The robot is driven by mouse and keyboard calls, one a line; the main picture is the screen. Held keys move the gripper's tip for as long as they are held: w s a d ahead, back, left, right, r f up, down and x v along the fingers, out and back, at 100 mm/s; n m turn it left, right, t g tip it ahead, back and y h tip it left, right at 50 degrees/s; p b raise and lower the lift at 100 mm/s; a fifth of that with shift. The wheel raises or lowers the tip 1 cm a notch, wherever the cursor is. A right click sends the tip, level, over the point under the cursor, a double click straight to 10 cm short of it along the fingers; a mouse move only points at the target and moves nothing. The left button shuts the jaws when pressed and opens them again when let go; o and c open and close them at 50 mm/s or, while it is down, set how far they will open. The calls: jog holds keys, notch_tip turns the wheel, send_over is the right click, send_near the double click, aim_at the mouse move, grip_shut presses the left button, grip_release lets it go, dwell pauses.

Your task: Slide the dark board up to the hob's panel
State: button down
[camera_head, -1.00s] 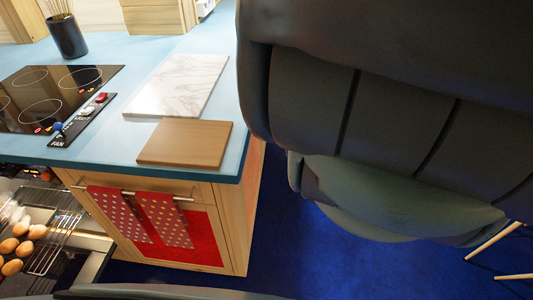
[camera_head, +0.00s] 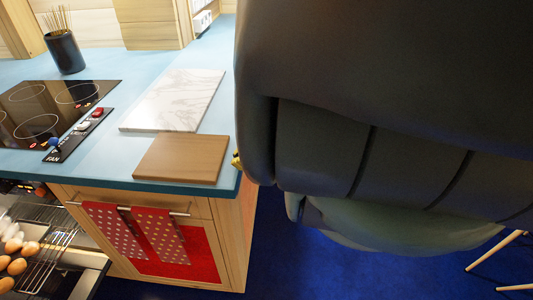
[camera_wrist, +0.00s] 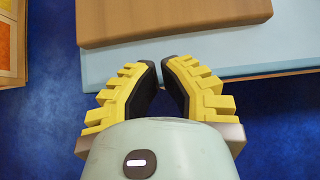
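The dark board is a brown wooden slab (camera_head: 182,158) lying flat at the worktop's near right corner. The hob's panel (camera_head: 78,136) is a black strip with red, white and blue knobs, to the board's left with blue worktop between. My gripper (camera_wrist: 160,64) has yellow ridged fingers with black pads. Its tips are drawn close together with nothing between them, just short of the board's edge (camera_wrist: 175,22) in the wrist view. In the head view only a bit of yellow finger shows (camera_head: 237,161), beside the board's right edge. My arm hides the rest.
A white marble slab (camera_head: 174,99) lies just behind the board. The black hob (camera_head: 50,108) is at left, with a dark pot of sticks (camera_head: 64,52) behind. Red dotted towels (camera_head: 160,235) hang below the worktop edge. Eggs (camera_head: 14,262) sit on a pulled-out rack.

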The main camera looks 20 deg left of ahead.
jog(key=shift+s+a, duration=0.25)
jog(key=shift+a, duration=0.95)
